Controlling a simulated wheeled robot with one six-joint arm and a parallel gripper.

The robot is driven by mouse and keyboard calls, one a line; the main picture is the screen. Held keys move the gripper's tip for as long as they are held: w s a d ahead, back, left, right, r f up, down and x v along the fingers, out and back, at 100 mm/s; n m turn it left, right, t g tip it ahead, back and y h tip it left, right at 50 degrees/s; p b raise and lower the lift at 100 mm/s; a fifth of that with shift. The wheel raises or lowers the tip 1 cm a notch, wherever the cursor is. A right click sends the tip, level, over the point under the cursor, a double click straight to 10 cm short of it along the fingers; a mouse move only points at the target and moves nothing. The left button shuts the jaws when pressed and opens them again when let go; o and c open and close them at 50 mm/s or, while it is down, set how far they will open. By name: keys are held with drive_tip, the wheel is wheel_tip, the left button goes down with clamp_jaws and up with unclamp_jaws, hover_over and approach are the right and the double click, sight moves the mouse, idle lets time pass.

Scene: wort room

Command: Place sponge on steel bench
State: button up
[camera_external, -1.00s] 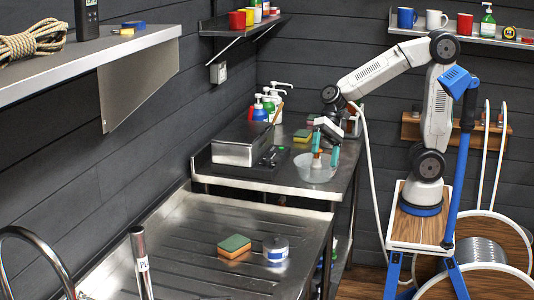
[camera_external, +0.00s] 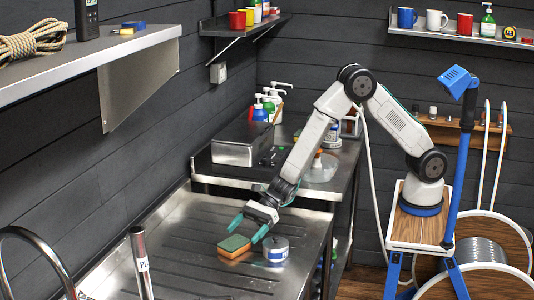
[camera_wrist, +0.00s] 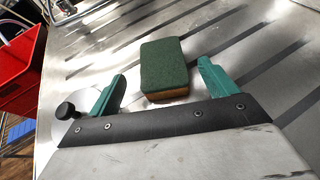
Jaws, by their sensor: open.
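A sponge with a green top and an orange-yellow underside (camera_external: 234,246) lies flat on the grooved steel draining surface (camera_external: 190,262). It also shows in the wrist view (camera_wrist: 168,65), ahead of my gripper and between the lines of its fingers. My gripper (camera_external: 244,233) is open and empty, its teal fingers just above and beside the sponge. The fingers also show in the wrist view (camera_wrist: 162,70), one each side, apart from the sponge. A second steel bench (camera_external: 262,181) stands behind, carrying several items.
A round white-and-blue tin (camera_external: 275,250) stands close to the right of the sponge. On the rear bench are a steel-lidded box (camera_external: 241,145), a clear bowl (camera_external: 322,168) and pump bottles (camera_external: 268,104). A red crate (camera_wrist: 18,65) is at left in the wrist view.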

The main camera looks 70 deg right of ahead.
sight(238, 240)
drive_tip(key=x, duration=0.6)
drive_tip(key=shift+d+f, duration=0.15)
drive_tip(key=shift+f, duration=0.2)
drive_tip(key=c, duration=1.1)
drive_tip(key=shift+c, duration=0.2)
